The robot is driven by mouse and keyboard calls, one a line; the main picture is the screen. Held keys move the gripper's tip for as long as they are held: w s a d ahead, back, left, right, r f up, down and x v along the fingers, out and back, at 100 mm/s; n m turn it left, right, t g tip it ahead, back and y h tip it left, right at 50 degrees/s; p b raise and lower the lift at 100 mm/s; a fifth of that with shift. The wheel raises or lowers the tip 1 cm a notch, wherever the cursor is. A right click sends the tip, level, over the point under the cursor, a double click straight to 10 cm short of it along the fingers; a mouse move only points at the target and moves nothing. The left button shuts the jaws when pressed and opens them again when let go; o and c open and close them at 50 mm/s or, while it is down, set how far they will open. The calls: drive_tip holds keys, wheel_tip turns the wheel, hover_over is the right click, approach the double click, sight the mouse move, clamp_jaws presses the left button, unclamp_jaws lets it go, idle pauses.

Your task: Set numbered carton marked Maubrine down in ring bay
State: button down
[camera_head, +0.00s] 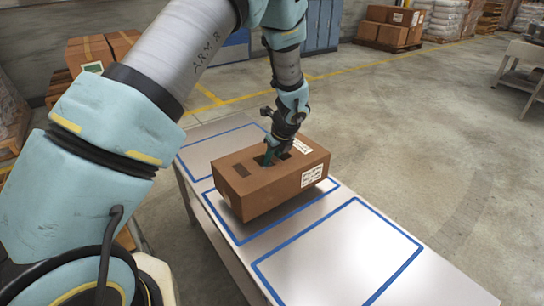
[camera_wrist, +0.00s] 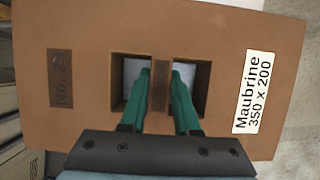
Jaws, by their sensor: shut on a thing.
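The brown carton (camera_head: 265,196) hangs over or rests on the middle blue-outlined bay of the pale table; I cannot tell whether its underside touches. In the wrist view the carton (camera_wrist: 90,35) carries a white label (camera_wrist: 254,92) reading "Maubrine 350 x 200" and a dark "No." plate (camera_wrist: 60,79) whose digits are partly unclear. My gripper (camera_head: 271,156) points down into its top. In the wrist view my gripper (camera_wrist: 160,85) is shut on the strip between two square holes. I see no ring mark; the surface under the carton is hidden.
The table (camera_head: 440,283) has an empty blue-outlined bay (camera_head: 335,250) in front and another (camera_head: 212,150) behind, partly hidden by the carton. Stacked cartons (camera_head: 392,27) stand on a pallet at the back. Another table (camera_head: 522,60) is far right. Open floor lies to the right.

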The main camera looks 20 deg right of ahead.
drive_tip(key=shift+f+b, duration=0.75)
drive_tip(key=shift+f, duration=0.6)
drive_tip(key=shift+f, duration=0.25)
drive_tip(key=c, duration=0.6)
unclamp_jaws()
drive_tip(key=shift+o, duration=0.2)
